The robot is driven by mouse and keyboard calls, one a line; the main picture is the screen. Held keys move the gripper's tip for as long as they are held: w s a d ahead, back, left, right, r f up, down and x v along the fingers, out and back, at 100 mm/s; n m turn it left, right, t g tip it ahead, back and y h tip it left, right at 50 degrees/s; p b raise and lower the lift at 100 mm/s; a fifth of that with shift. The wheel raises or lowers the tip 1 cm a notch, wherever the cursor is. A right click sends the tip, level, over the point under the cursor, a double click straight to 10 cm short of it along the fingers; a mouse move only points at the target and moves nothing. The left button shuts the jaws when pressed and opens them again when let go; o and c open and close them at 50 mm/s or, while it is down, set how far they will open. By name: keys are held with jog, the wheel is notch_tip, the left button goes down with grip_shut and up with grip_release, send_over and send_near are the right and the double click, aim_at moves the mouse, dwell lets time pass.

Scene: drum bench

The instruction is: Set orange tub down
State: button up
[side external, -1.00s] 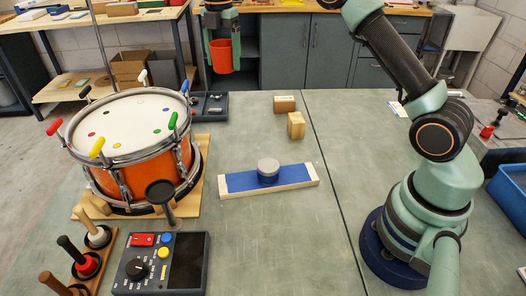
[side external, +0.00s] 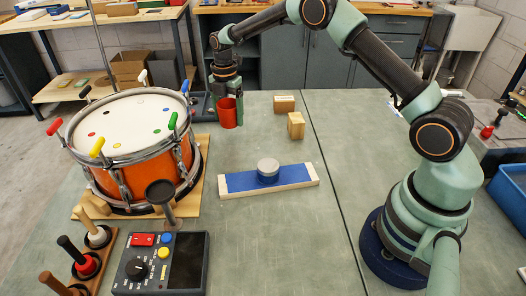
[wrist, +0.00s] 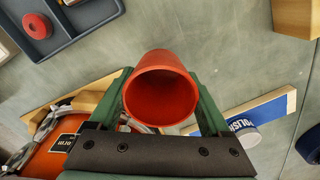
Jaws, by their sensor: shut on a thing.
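The orange tub (side external: 228,113) is upright, just right of the drum (side external: 145,170) and near the far edge of the bench. My gripper (side external: 227,97) points down and is shut on the tub. In the wrist view the tub (wrist: 161,88) shows its open, empty inside between the two green fingers of my gripper (wrist: 164,95). Its base is close to the bench top, but I cannot tell whether it touches.
Two wooden blocks (side external: 296,125) stand right of the tub. A dark tray (wrist: 62,22) with a red round piece lies beside it. A blue-topped board (side external: 240,182) bears a grey-topped round tin (side external: 268,168). Bench between tub and board is clear.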

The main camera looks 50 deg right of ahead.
jog(key=shift+f, duration=2.2)
jog(key=shift+f, duration=0.1)
jog(key=o, duration=1.1)
jog(key=shift+f, duration=0.1)
jog(key=shift+o, duration=0.2)
notch_tip(320, 180, up, 13)
notch_tip(320, 180, up, 7)
jog(key=m+t, duration=0.1)
jog(key=m, duration=0.4)
send_over(230, 137)
jog(key=s, duration=0.4)
jog(key=s+a+r+m+t, duration=0.2)
jog(key=s+r+m, duration=0.4)
jog(key=s, duration=0.2)
jog(key=s+f+m+t, duration=0.1)
jog(key=s+m+t, duration=0.1)
jog(key=s+m, duration=0.8)
jog(key=shift+s+a+f+t, duration=0.3)
jog(key=shift+s+a, duration=0.05)
jog(key=shift+s, duration=1.8)
